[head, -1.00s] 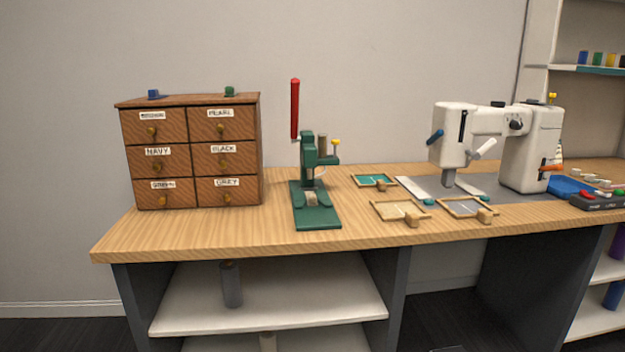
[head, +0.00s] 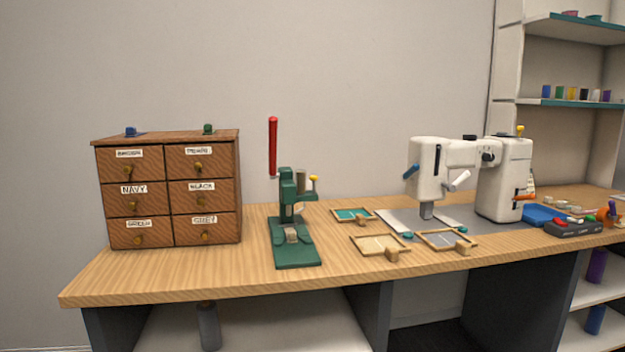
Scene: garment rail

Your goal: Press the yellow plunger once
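A green press (head: 291,225) with a tall red lever (head: 273,147) stands on the wooden table, left of centre. A small yellow-topped plunger (head: 314,179) sticks up at the right side of the press head. Another small yellow knob (head: 520,130) sits on top of the white sewing machine (head: 497,180) at the right. Neither of my grippers shows in the head view.
A brown drawer cabinet (head: 168,190) with labelled drawers stands left of the press. Several shallow wooden-framed trays lie between press and sewing machine, one of them teal (head: 352,215). A blue tray (head: 540,214) and dark control box (head: 572,229) lie at the right. The table's front strip (head: 180,280) is clear.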

